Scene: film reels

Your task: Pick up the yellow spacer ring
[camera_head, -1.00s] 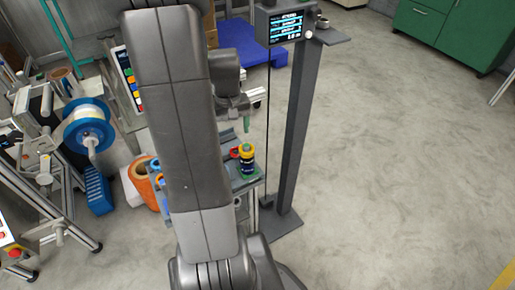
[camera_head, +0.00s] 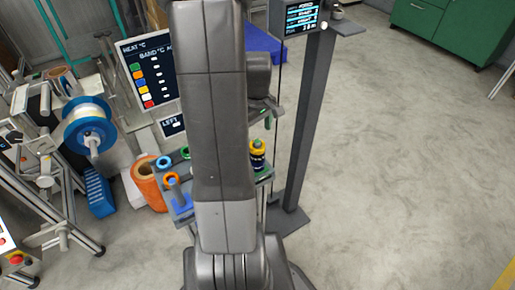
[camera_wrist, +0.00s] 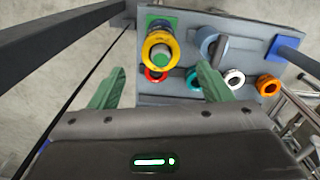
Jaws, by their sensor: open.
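The yellow spacer ring (camera_wrist: 148,48) shows in the wrist view around the top of an upright post, above a green square base. In the head view, the yellow ring (camera_head: 257,144) is at the top of a dark stack at the right edge of the small stand. My gripper (camera_wrist: 161,70) is open, with its green fingers spread to the left and right below the ring in the wrist picture. In the head view, my arm hides part of the stand, and my gripper (camera_head: 272,106) shows beyond the stack.
Red (camera_wrist: 155,75), white (camera_wrist: 234,78) and orange (camera_wrist: 268,85) rings sit on the grey stand (camera_wrist: 185,98) near the yellow one. A blue block (camera_wrist: 287,46) is at its right. A dark post (camera_head: 306,120) stands close to the stand's right side. Open floor lies farther right.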

